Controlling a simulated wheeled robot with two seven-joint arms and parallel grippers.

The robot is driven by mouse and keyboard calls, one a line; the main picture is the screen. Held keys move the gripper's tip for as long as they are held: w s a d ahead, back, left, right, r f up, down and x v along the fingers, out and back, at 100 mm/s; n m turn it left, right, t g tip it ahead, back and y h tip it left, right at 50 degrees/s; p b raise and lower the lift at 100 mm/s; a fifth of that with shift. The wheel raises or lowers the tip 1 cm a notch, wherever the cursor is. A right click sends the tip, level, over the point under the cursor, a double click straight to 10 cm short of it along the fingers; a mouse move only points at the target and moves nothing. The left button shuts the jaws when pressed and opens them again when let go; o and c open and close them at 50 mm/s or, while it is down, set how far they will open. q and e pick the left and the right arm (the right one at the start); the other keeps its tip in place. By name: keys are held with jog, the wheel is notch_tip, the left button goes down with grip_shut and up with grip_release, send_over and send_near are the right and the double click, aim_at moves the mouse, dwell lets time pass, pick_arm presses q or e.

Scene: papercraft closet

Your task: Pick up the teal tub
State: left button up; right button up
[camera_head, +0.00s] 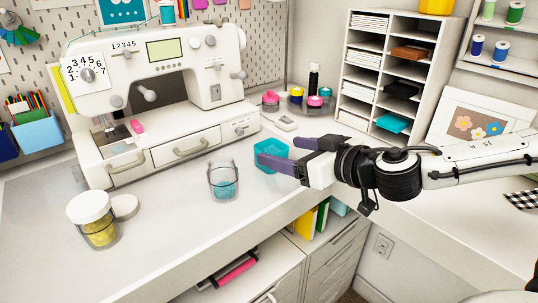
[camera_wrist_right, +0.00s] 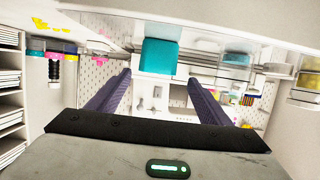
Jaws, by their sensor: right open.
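The teal tub (camera_head: 268,147) stands on the white counter in front of the sewing machine, right of a clear jar. In the right wrist view the teal tub (camera_wrist_right: 160,57) lies straight ahead, between the lines of the two fingers and past their tips. My right gripper (camera_head: 277,150) comes in from the right with its dark purple fingers apart. One finger hides part of the tub in the head view. In the wrist view my right gripper (camera_wrist_right: 160,76) is open with nothing between the fingers. My left gripper is not in view.
A clear jar with teal contents (camera_head: 222,184) stands close left of the tub. A jar of yellow contents (camera_head: 100,232) is farther left. The sewing machine (camera_head: 165,105) stands behind. A white cubby shelf (camera_head: 352,130) is at the back right. The counter front is mostly clear.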

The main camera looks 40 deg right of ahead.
aim_at(263, 145)
jog(key=shift+w+f, duration=0.15)
jog(key=shift+w, duration=0.4)
jog(key=shift+d+p+x, duration=0.15)
jog(key=shift+p+x, duration=0.5)
jog(key=shift+x, duration=0.3)
jog(key=shift+d+p+x, duration=0.15)
jog(key=shift+p+x, duration=0.45)
jog(key=shift+x, duration=0.3)
jog(key=shift+w+a+f, duration=0.1)
jog(key=shift+w+f, duration=0.15)
jog(key=shift+w, duration=0.45)
